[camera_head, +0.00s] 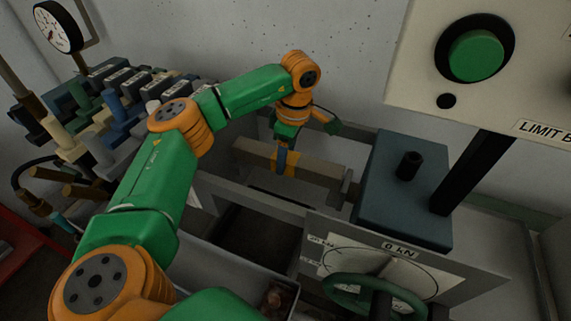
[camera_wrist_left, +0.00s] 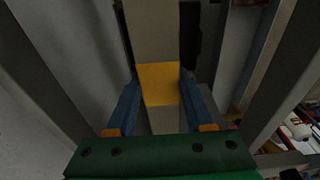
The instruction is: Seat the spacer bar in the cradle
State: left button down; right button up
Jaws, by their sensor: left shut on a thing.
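The spacer bar (camera_head: 318,171) is a beige square bar with a yellow band at its middle. It lies lengthwise across the grey metal frame in the head view and also shows in the left wrist view (camera_wrist_left: 157,35). My left gripper (camera_head: 283,160) reaches down from above, its blue fingers shut around the bar at the yellow band. In the left wrist view the fingers (camera_wrist_left: 160,92) stand on both sides of the band. The grey cradle (camera_head: 346,187) has an upright end piece near the bar's right end. I cannot tell whether the bar touches it. My right gripper is out of view.
A dark blue block (camera_head: 405,190) stands right of the bar. A green handwheel (camera_head: 375,290) and a dial marked 0 kN are in front. A panel with a green button (camera_head: 476,56) hangs at upper right. Several coloured valve-like parts (camera_head: 110,110) crowd the left. The wall is close behind.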

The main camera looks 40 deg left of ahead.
aim_at(288, 156)
pick_arm(q)
notch_tip(288, 156, down, 3)
jog(key=shift+r+p, duration=0.2)
jog(key=shift+p, duration=0.1)
jog(key=shift+w+f, duration=0.1)
jog(key=shift+f, duration=0.2)
jog(key=shift+c, duration=1.4)
grip_release()
jog(key=shift+r, duration=0.1)
jog(key=r, duration=0.2)
jog(key=r+b, duration=0.1)
jog(key=r, duration=0.1)
jog(key=d+r+b, duration=0.1)
jog(key=r, duration=0.2)
jog(key=shift+r, duration=0.1)
jog(key=r, duration=0.3)
jog(key=r+p, duration=0.1)
jog(key=shift+d+r, duration=0.25)
jog(key=shift+r, duration=0.1)
jog(key=shift+w+f, duration=0.1)
